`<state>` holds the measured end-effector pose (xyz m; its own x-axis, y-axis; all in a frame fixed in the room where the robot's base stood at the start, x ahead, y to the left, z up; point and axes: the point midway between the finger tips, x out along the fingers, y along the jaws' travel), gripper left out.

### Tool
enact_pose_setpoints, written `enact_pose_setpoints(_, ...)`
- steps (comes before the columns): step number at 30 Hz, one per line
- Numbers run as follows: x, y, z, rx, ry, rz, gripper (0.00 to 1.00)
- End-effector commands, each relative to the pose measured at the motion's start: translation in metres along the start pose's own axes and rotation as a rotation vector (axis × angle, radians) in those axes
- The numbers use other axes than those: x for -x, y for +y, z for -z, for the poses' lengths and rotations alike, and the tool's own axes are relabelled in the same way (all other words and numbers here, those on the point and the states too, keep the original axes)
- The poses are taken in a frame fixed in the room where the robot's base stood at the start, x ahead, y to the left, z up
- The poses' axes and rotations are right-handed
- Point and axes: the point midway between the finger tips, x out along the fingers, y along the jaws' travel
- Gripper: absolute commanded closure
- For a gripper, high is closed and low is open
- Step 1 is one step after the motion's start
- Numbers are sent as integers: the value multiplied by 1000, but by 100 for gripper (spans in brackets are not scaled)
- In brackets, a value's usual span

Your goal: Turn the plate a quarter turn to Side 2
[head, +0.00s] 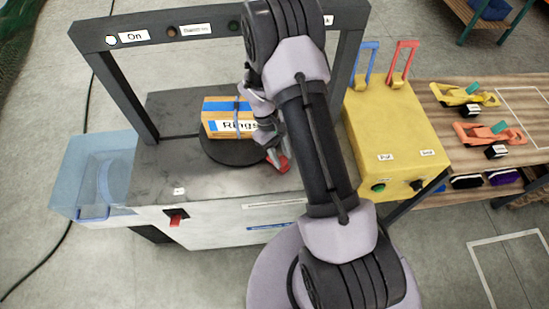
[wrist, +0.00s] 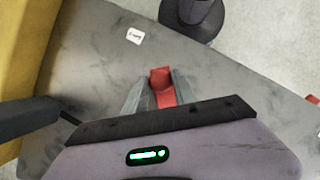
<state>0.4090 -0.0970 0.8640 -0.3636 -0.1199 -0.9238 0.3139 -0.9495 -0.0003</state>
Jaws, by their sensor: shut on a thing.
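The dark round plate (head: 222,150) lies on the grey machine top under the frame. An orange and blue box labelled "Rings" (head: 222,128) sits on it, crossed by a dark strap. My gripper (head: 277,158) is at the plate's right front edge, pointing down. Its jaws are shut on a red handle (head: 284,166). In the wrist view the red handle (wrist: 162,84) shows between the two grey fingers (wrist: 156,92). My arm hides the right part of the plate, so the handle's join to it cannot be seen. No side marking on the plate is readable.
A dark gantry (head: 97,38) with an "On" lamp spans the machine. A clear blue bin (head: 88,180) hangs at left. A red switch (head: 176,217) is on the front. A yellow box (head: 395,130) with two levers stands close right, before a wooden bench (head: 450,140).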

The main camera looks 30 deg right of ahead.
Motion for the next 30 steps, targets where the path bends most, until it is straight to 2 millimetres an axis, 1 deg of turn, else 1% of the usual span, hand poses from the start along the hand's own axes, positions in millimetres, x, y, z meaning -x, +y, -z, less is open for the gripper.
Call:
enact_pose_setpoints(6,2,15,1,64,2,-28,100)
enact_pose_setpoints(12,2,23,2,101,2,-43,100)
enact_pose_setpoints(19,2,27,2,121,2,-52,100)
enact_pose_setpoints(30,2,29,3,125,4,-56,100)
